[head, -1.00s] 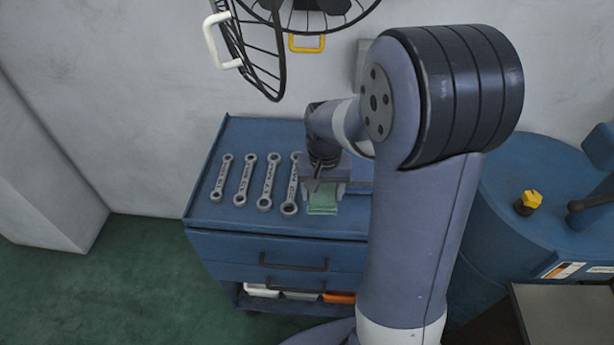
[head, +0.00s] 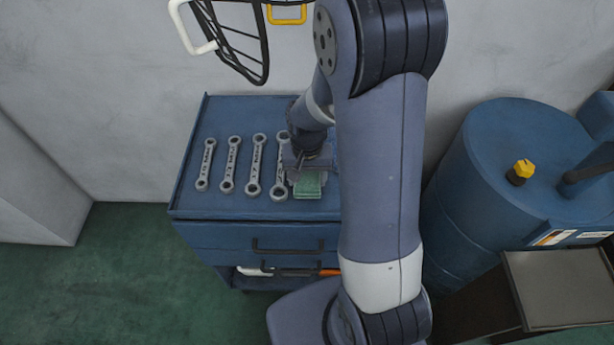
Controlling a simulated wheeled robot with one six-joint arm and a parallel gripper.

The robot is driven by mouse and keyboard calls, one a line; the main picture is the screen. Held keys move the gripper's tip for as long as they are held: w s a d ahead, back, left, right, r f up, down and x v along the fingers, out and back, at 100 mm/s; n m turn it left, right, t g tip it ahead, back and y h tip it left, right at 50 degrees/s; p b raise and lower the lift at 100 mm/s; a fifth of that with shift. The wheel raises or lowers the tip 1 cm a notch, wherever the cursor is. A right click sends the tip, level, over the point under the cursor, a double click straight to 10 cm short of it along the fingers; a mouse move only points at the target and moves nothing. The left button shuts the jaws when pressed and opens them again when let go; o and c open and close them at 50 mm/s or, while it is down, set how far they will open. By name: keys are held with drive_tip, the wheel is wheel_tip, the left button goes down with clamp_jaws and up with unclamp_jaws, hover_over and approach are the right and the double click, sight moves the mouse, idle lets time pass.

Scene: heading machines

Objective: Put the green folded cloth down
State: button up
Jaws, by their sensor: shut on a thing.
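The green folded cloth (head: 309,185) is at the right end of the row of wrenches, over the top of the blue tool cabinet (head: 240,207). My gripper (head: 307,175) points down and is shut on the cloth, with part of the cloth showing below and in front of the jaws. The cloth is at or very close to the cabinet top; I cannot tell whether it touches. My own arm hides the cabinet's right side.
Several grey wrenches (head: 229,165) lie in a row left of the cloth, the nearest (head: 280,166) right beside my gripper. A blue drum-like machine (head: 480,170) with a yellow knob (head: 524,168) stands at right. A wire fan-like guard (head: 236,40) hangs above.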

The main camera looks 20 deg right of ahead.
sight(307, 181)
drive_tip(key=shift+f, duration=0.35)
drive_tip(key=shift+f, duration=0.15)
drive_tip(key=o, duration=0.6)
wheel_tip(307, 181, up, 12)
drive_tip(key=shift+r, duration=0.15)
idle(0.3)
